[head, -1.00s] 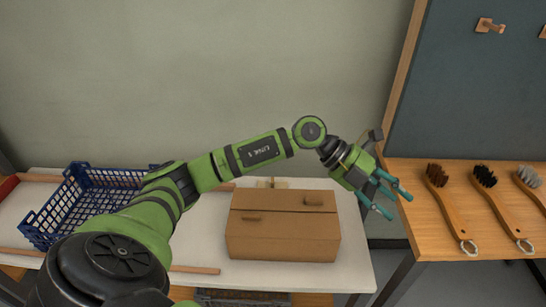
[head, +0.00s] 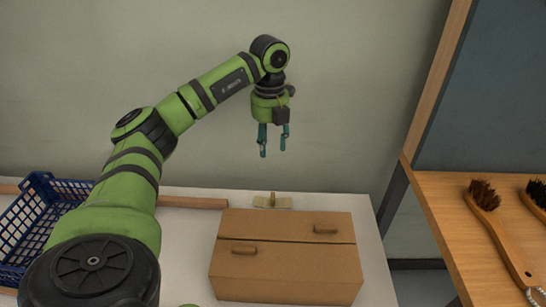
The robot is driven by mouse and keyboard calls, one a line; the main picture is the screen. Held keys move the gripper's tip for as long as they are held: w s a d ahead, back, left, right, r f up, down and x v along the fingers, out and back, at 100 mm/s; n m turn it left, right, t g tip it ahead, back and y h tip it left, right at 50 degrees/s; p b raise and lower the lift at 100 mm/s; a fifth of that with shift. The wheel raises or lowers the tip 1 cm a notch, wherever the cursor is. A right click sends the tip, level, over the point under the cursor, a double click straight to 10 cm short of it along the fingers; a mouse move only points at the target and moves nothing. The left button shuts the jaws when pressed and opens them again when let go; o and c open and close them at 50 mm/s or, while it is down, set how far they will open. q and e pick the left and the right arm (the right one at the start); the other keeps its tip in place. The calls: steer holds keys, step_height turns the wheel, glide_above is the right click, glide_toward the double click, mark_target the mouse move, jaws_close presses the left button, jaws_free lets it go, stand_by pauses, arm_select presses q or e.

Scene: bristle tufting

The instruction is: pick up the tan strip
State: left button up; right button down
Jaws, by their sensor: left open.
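A pale tan strip (head: 272,202) lies flat on the white table, just behind the cardboard box, with a small upright tab at its middle. My left gripper (head: 273,151) is open and empty. It points down with its two teal fingers spread, and in the picture it stands above the strip, apart from it. My right gripper is not in view.
The closed cardboard box (head: 285,275) with two small brown grips stands in front of the strip. A blue crate (head: 22,235) is at the left, and a wooden rod (head: 193,202) lies along the back. A wooden bench (head: 445,195) holding brushes (head: 490,215) is at the right.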

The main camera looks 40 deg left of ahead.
arm_select(q)
steer(key=b, duration=0.7)
glide_above(273, 200)
steer(key=a, duration=0.2)
step_height(273, 200, down, 9)
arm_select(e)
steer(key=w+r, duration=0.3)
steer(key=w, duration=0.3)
arm_select(q)
steer(key=f+b, duration=0.3)
steer(key=shift+w+d+f, duration=0.15)
steer(key=shift+w+d, duration=0.15)
steer(key=shift+f, duration=0.15)
steer(key=shift+f+b, duration=0.45)
steer(key=shift+f, duration=0.2)
steer(key=shift+w+f+b, duration=0.15)
steer(key=shift+f+b, duration=0.65)
steer(key=shift+f, duration=2)
steer(key=c, duration=0.9)
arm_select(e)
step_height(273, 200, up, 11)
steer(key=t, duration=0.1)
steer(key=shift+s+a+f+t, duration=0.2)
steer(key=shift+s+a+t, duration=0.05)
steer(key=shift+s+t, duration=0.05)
